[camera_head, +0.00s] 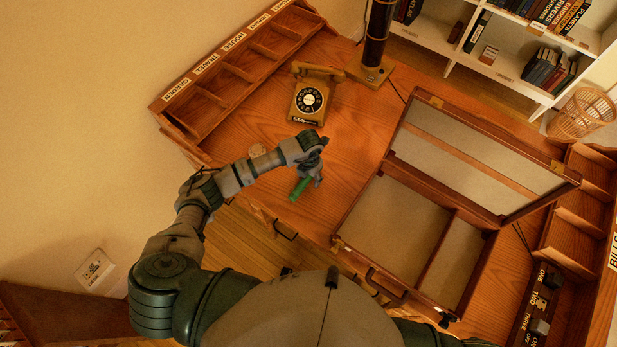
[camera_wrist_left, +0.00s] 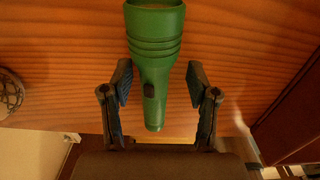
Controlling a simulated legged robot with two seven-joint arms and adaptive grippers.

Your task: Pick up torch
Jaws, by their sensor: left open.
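The torch is green with a ribbed wide head and a dark switch on its handle. In the left wrist view the torch (camera_wrist_left: 153,50) lies on the wooden desk, its handle between the two fingers. In the head view the torch (camera_head: 300,188) shows in part below my left gripper (camera_head: 316,176), near the desk's front edge. In the left wrist view my left gripper (camera_wrist_left: 159,98) is open, with a gap between each finger and the torch handle. My right gripper is not in view.
An open wooden case (camera_head: 448,228) stands right of the torch. A rotary telephone (camera_head: 309,98) and a lamp base (camera_head: 371,71) stand farther back. A labelled wooden sorter (camera_head: 195,110) lines the left side. Bare desk (camera_head: 345,150) lies between telephone and case.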

